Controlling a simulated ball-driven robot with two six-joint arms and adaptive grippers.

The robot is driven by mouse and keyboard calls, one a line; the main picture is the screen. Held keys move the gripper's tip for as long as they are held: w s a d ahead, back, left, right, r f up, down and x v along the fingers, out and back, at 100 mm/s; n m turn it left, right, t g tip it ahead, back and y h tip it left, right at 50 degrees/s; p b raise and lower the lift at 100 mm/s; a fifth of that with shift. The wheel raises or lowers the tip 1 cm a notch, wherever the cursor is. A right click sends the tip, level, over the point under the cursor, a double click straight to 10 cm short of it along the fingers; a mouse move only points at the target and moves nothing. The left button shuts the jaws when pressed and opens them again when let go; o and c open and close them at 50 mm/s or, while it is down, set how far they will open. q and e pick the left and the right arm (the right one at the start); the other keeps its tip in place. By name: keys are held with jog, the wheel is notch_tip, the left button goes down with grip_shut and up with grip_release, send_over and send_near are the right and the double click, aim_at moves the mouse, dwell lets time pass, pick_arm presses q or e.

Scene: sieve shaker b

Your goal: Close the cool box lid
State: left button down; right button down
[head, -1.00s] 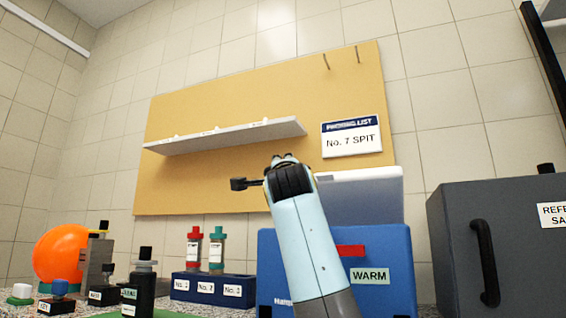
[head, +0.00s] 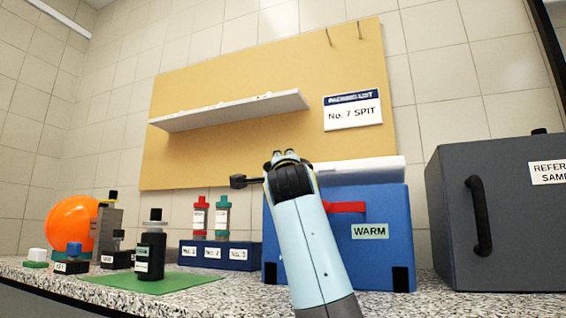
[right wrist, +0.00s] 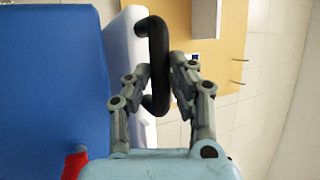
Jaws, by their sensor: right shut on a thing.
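The blue cool box (head: 390,215) stands right of centre in the head view, with a WARM label and a red piece on its front. Its pale lid (head: 360,171) lies low over the box top, seen nearly edge-on; my right arm hides part of it, and I cannot tell if a gap remains. In the right wrist view the white lid (right wrist: 124,50) has a black handle (right wrist: 158,50), and my right gripper (right wrist: 162,75) is shut on that handle. The box also shows in that view (right wrist: 50,70). My left gripper is not in view.
A grey cabinet (head: 510,220) stands right of the box. A dark blue rack (head: 215,256) with two bottles stands to its left. A black bottle (head: 151,250) stands on a green mat (head: 185,284). A shelf (head: 230,110) hangs on the board behind.

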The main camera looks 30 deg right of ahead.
jog(key=shift+w+d+f, duration=0.15)
jog(key=shift+f, duration=0.25)
jog(key=c, duration=1.5)
grip_release()
jog(key=shift+o, duration=1.2)
jog(key=shift+w+d+f, duration=0.3)
jog(key=shift+w+d, duration=0.05)
jog(key=shift+d, duration=0.1)
jog(key=shift+o, duration=0.5)
jog(key=shift+s+a+r, duration=0.15)
jog(key=shift+r, duration=0.15)
jog(key=v, duration=0.7)
jog(key=shift+s, duration=0.25)
jog(key=shift+a+f, duration=0.1)
